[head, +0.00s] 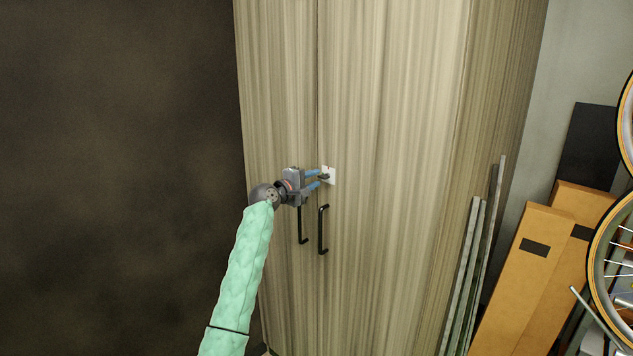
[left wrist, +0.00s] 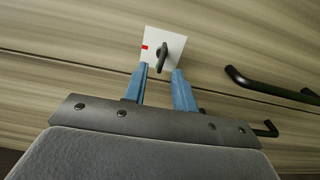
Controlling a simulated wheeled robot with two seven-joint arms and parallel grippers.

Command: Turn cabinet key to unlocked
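The wooden cabinet (head: 410,120) stands in the middle of the head view with its doors shut. A white lock plate (head: 330,175) sits on the right door by the seam; it also shows in the left wrist view (left wrist: 153,36). It carries a small red mark at its left edge in that view. A dark key (left wrist: 162,56) sticks out of the plate. My left gripper (head: 316,179) is at the plate, its blue fingers apart. In the left wrist view its fingertips (left wrist: 160,71) lie either side of the key's near end, with gaps visible. My right gripper is not in view.
Two black door handles, the left one (head: 301,226) and the right one (head: 322,230), are just below my left gripper. Long boards (head: 470,265), brown boxes (head: 520,270) and a bicycle wheel (head: 597,250) stand at the right. A dark wall is at the left.

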